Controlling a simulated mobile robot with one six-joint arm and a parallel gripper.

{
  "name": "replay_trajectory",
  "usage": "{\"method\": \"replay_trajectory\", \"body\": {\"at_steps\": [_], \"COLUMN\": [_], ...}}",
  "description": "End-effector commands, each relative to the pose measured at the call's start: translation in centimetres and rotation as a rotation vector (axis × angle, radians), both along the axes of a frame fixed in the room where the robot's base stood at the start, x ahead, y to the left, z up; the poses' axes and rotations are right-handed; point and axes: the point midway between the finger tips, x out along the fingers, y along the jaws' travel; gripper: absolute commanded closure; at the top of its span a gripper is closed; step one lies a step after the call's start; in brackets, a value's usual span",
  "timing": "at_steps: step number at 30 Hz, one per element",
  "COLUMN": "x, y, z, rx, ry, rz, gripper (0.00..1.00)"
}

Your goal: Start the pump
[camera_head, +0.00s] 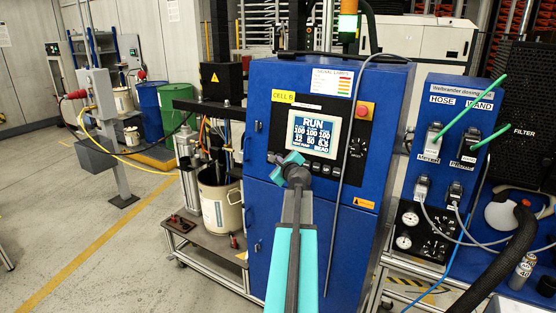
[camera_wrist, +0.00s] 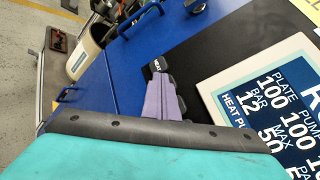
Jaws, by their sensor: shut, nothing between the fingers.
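The blue pump cabinet (camera_head: 257,110) carries a control panel with a lit screen (camera_head: 313,132) that reads RUN. A row of dark keys (camera_head: 321,168) sits below the screen. My gripper (camera_head: 284,162) is at the lower left of the screen, in front of the panel, and hides part of the key row. In the wrist view the screen (camera_wrist: 275,110) is at the right. The purple fingers of my gripper (camera_wrist: 160,85) are shut and empty, with their tips beside a dark key marked HEAT (camera_wrist: 157,65). I cannot tell whether they touch it.
A red button (camera_head: 364,110) and a black rotary switch (camera_head: 357,147) are right of the screen. A drum (camera_head: 222,210) stands on the cart at left. A blue unit (camera_head: 450,125) with cables stands at right. Open floor lies at left.

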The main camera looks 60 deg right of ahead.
Motion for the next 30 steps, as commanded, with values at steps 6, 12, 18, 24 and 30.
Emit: {"method": "replay_trajectory", "body": {"at_steps": [6,12,18,24,30], "x": [-0.1,-0.1,0.0,0.0,-0.1], "y": [0.9,1.4,1.3,1.6,2.7], "z": [0.2,0.3,0.2,0.3,0.6], "rx": [0.000,0.000,0.000,0.000,0.000], "ry": [0.000,0.000,0.000,0.000,0.000], "rz": [0.000,0.000,0.000,0.000,0.000], "gripper": [1.00,1.00,1.00,1.00,1.00]}}
